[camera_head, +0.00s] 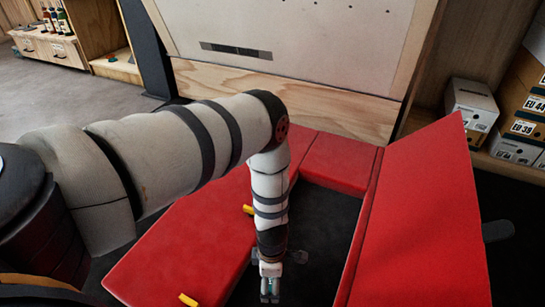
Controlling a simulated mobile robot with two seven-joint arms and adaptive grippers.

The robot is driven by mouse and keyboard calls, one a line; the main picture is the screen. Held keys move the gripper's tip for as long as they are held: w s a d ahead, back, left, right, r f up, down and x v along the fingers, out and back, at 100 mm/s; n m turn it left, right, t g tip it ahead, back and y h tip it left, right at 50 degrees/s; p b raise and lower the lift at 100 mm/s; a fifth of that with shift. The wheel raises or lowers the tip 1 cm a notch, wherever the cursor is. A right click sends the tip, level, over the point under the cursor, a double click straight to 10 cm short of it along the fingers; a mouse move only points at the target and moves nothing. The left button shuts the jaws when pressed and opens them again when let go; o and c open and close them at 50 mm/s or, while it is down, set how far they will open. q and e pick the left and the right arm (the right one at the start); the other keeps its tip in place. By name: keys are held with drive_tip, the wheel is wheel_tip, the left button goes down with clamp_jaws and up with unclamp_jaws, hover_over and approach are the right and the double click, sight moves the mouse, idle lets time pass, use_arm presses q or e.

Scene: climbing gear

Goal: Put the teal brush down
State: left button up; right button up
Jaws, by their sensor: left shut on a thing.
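My left arm comes in from the left and bends down over the red padded mats. My left gripper (270,284) points down at the bottom middle, above the dark gap between the mats. It is shut on the teal brush (270,297), of which only a small teal bit shows between the fingers near the bottom edge. The rest of the brush is hidden by the fingers or out of the frame. I cannot tell how far it is above the surface below. My right gripper is not in view.
A red mat (180,245) with yellow pieces (248,209) lies on the left. A tilted red panel (425,220) stands on the right. A pale board (290,40) rises behind. Shoe boxes (470,105) stand at the right, and bottles (55,20) at the far left.

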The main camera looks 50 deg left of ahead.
sight(270, 279)
use_arm(q)
drive_tip(key=f+b, duration=0.1)
drive_tip(key=f, duration=0.1)
drive_tip(key=a+f, duration=0.1)
drive_tip(key=f, duration=0.1)
drive_tip(key=shift+b, duration=0.4)
drive_tip(key=shift+f, duration=0.2)
drive_tip(key=o, duration=1.4)
drive_tip(key=shift+r, duration=0.1)
